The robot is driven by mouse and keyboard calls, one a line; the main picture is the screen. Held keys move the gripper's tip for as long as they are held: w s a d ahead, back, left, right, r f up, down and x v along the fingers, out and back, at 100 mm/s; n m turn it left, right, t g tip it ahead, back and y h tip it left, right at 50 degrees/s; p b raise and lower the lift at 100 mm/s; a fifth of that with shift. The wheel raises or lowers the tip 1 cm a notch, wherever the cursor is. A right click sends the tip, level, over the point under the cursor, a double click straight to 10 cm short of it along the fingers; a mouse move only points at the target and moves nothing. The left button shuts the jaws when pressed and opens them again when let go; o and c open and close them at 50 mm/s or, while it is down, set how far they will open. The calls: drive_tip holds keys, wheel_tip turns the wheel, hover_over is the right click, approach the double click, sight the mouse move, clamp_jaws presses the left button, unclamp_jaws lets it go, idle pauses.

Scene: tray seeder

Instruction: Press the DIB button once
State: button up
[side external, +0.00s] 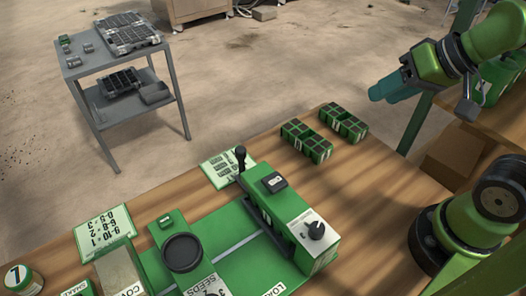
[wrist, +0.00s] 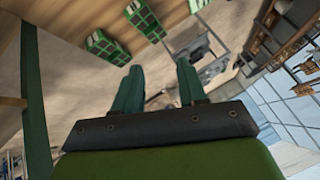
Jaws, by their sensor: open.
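The green seeder (side external: 240,255) stands on the wooden table in the side external view. A black button-like block (side external: 274,182) sits on its upright housing; I cannot read a DIB label on it. A round knob (side external: 316,230) on a pale plate is at the near end of the housing, and a black-handled lever (side external: 240,156) rises at the far end. My gripper (side external: 377,94) is in the air at upper right, well apart from the seeder. In the wrist view, its two teal fingers (wrist: 160,72) are spread with nothing between them.
Two green cell trays (side external: 307,142) (side external: 345,123) sit behind the seeder. A black round cup (side external: 183,252), a number card (side external: 104,233) and a jar (side external: 22,279) are at left. A grey cart (side external: 124,80) stands apart on the floor.

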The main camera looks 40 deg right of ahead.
clamp_jaws()
idle(1.4)
